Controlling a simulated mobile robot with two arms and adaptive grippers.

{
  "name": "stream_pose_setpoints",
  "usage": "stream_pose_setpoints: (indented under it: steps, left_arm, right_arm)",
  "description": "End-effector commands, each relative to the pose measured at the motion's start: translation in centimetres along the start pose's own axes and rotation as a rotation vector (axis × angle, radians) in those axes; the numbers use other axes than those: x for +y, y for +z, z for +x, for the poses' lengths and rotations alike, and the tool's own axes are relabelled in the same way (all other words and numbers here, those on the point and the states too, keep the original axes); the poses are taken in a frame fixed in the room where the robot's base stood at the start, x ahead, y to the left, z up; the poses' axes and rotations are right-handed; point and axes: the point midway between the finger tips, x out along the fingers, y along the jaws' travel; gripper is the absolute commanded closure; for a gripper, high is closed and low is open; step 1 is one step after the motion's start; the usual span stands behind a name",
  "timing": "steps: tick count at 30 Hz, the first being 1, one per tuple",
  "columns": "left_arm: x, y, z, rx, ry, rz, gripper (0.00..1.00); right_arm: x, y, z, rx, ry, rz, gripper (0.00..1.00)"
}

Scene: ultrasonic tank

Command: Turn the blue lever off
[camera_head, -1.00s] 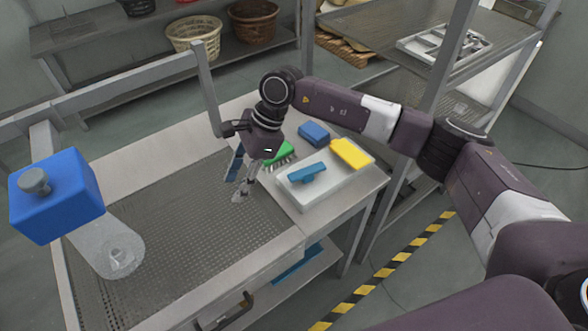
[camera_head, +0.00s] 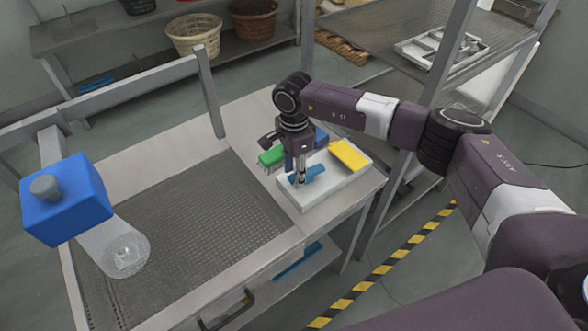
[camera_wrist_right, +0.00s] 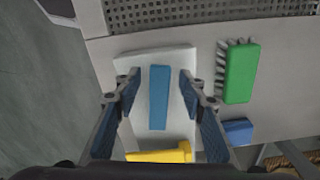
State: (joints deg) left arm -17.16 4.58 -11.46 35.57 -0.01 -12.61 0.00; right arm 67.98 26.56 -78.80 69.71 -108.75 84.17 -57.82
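A long blue bar, which looks like the blue lever (camera_head: 313,173), lies on a white tray-like base (camera_head: 338,187) at the right end of the bench. In the right wrist view the blue lever (camera_wrist_right: 158,98) runs lengthwise over the white base (camera_wrist_right: 135,68). My right gripper (camera_head: 300,182) points down over the lever and partly hides it in the head view. In the wrist view my right gripper (camera_wrist_right: 159,82) is open, with one finger on each side of the lever and gaps between. Contact cannot be told. My left gripper is not in view.
A yellow block (camera_head: 348,154) lies at the base's edge. A green brush (camera_head: 271,156) and a blue block (camera_wrist_right: 238,131) lie close by. A perforated tank surface (camera_head: 215,215) is to the left, with a blue box with a grey knob (camera_head: 66,198) above a clear cylinder.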

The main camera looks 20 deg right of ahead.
Motion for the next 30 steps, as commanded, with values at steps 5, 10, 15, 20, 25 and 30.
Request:
stream_pose_setpoints:
  steps: [5, 10, 15, 20, 25, 30]
  left_arm:
    - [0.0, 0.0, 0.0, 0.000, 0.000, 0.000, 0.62]
    - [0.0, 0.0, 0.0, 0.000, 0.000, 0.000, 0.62]
    - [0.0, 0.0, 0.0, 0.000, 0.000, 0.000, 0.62]
    - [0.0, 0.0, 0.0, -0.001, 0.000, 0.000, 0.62]
    - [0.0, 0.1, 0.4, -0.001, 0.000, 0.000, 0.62]
    - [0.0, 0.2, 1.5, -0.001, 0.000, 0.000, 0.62]
  right_arm:
    - [0.0, 0.0, 0.1, 0.000, 0.000, 0.000, 0.62]
    - [0.0, 0.0, 0.1, 0.000, 0.000, 0.000, 0.74]
    - [0.0, 0.0, 0.1, 0.000, 0.000, 0.001, 0.93]
    - [0.0, 0.0, 0.1, 0.000, 0.000, 0.001, 1.00]
    - [-0.1, 0.0, 0.2, 0.000, -0.001, 0.020, 1.00]
    - [-0.4, 0.0, 0.3, 0.001, -0.002, 0.084, 1.00]
